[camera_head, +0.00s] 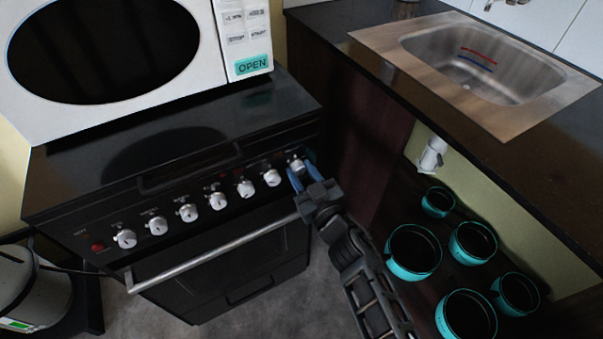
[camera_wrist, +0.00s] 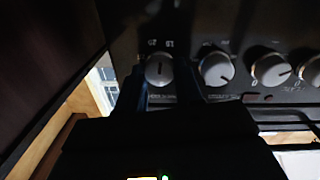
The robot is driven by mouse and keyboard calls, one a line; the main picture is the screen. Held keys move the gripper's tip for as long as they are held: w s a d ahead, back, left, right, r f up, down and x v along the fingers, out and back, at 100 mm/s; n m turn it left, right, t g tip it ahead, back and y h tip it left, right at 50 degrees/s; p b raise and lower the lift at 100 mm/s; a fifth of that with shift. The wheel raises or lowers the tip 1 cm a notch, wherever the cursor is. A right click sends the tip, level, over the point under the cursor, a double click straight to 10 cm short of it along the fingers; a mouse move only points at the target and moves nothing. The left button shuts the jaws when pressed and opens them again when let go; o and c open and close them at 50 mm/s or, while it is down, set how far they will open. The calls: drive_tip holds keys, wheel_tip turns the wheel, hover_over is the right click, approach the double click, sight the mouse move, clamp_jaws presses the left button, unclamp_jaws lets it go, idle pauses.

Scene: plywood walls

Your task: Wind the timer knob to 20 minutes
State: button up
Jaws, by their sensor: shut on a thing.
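The black stove (camera_head: 110,215) has a row of several silver knobs on its front panel. My gripper (camera_head: 303,177) is at the rightmost knob (camera_head: 296,164), with its blue fingers shut on it. In the wrist view this knob (camera_wrist: 159,69) sits between my fingertips, and its dark pointer line stands about upright. The neighbouring knob (camera_wrist: 216,68) is free of my fingers.
A white microwave (camera_head: 215,75) stands on the stove top. The oven handle (camera_head: 215,252) runs below the knobs. At right are a counter with a steel sink (camera_head: 480,62) and several teal-rimmed pots (camera_head: 412,274) below it.

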drive_tip(key=shift+s+a, duration=0.1)
idle(0.3)
drive_tip(key=o, duration=1)
drive_tip(key=shift+p+v, duration=1.25)
drive_tip(key=shift+v, duration=2.65)
